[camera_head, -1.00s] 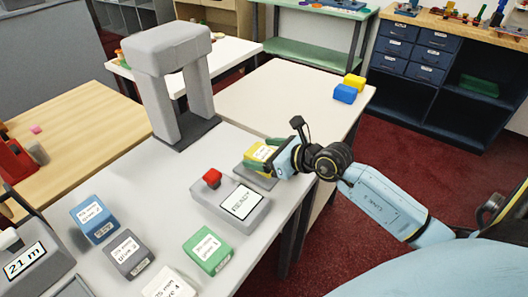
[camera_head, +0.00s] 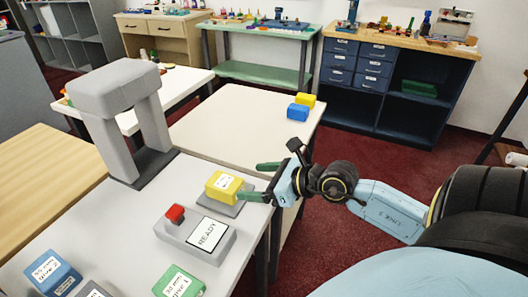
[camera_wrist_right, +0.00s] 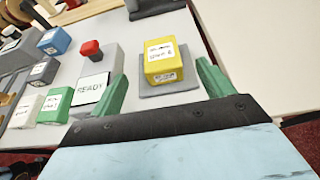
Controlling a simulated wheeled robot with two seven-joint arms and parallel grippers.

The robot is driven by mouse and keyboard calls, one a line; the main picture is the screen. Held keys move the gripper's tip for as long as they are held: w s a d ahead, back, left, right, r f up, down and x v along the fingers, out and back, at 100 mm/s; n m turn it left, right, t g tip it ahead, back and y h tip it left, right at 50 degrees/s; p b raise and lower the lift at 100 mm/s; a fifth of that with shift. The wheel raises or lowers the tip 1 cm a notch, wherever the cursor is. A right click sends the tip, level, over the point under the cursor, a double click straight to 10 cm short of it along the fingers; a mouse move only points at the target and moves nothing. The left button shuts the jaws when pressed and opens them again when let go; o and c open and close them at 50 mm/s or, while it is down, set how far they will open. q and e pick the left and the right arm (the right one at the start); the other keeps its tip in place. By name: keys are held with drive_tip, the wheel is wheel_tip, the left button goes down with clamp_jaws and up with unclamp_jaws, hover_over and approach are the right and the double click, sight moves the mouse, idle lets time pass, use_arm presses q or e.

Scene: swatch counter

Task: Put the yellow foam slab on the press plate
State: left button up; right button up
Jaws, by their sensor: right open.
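The yellow foam slab (camera_head: 223,186) with a white label lies on the grey press plate (camera_head: 240,203), beside the box with the red button and READY screen. In the right wrist view the slab (camera_wrist_right: 164,62) rests within the edges of the plate (camera_wrist_right: 184,84). My right gripper (camera_head: 262,181) is open, its green fingers to the right of the slab and apart from it. In the right wrist view the fingers (camera_wrist_right: 162,88) stand wide on either side with nothing between their tips. My left gripper is not in view.
The button box (camera_head: 196,238) stands left of the plate. Blue (camera_head: 52,273) and green (camera_head: 179,281) slabs lie at the front of the counter. A grey arch (camera_head: 122,115) stands behind. A pale table (camera_head: 240,128) beyond holds blue and yellow blocks.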

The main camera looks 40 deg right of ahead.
drive_tip(key=shift+v, duration=0.9)
